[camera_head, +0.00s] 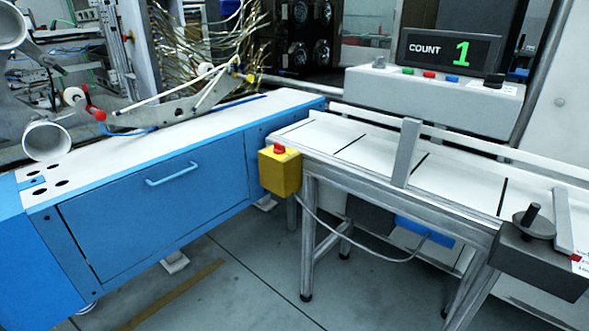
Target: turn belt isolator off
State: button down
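A yellow box (280,172) with a red knob or button (279,149) on top is mounted at the left end of the conveyor, beside the blue cabinet. It looks like the belt isolator, but no label on it is readable. A grey cable runs from it down under the conveyor. The red part's switch position is too small to tell. The conveyor belt (375,158) is white with dark cross lines. My gripper is not in view, and nothing is seen touching the yellow box.
The blue cabinet (165,205) with a drawer handle stands at left, machine parts above it. A dark box with a black knob (534,222) sits at right. Floor in front is mostly clear.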

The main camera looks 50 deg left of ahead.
aim_at(279, 148)
jog(key=u, duration=1.95)
